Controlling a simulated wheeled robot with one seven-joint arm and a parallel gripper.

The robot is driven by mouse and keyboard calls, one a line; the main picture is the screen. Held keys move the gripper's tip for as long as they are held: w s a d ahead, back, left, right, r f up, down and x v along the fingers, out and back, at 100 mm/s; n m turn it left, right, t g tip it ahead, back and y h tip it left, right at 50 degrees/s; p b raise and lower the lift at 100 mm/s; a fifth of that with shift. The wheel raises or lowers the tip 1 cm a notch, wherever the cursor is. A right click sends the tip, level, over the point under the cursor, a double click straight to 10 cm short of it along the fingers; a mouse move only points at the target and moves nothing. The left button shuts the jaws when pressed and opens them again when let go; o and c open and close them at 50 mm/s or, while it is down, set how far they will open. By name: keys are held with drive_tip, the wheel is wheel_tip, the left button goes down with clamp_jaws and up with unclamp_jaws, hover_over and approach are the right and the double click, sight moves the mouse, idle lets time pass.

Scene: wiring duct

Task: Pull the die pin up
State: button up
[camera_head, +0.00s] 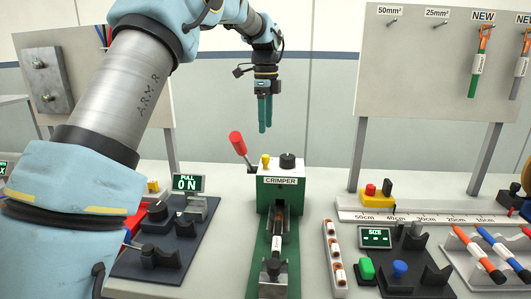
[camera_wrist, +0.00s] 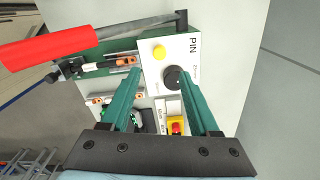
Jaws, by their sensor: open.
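The die pin is a small yellow-headed pin (camera_head: 266,161) on top of the green and white crimper (camera_head: 278,192). In the wrist view its round yellow head (camera_wrist: 159,52) shows near the printed word PIN, beside a black knob (camera_wrist: 174,78). My gripper (camera_head: 265,130) points down above the crimper, apart from the pin. In the wrist view the two teal fingers of my gripper (camera_wrist: 161,74) are spread and empty, with the pin head just beyond their tips in the picture.
The crimper's red-handled lever (camera_head: 238,143) leans up left of the pin, and its red grip (camera_wrist: 45,47) shows in the wrist view. A PULL ON display (camera_head: 186,183) stands left. A ruler (camera_head: 430,217) and a SIZE display (camera_head: 376,237) are right.

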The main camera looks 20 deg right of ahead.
sight(265, 155)
wheel_tip(265, 155, down, 10)
drive_tip(key=shift+f+p, duration=0.2)
drive_tip(key=shift+p, duration=1.05)
clamp_jaws()
idle(0.6)
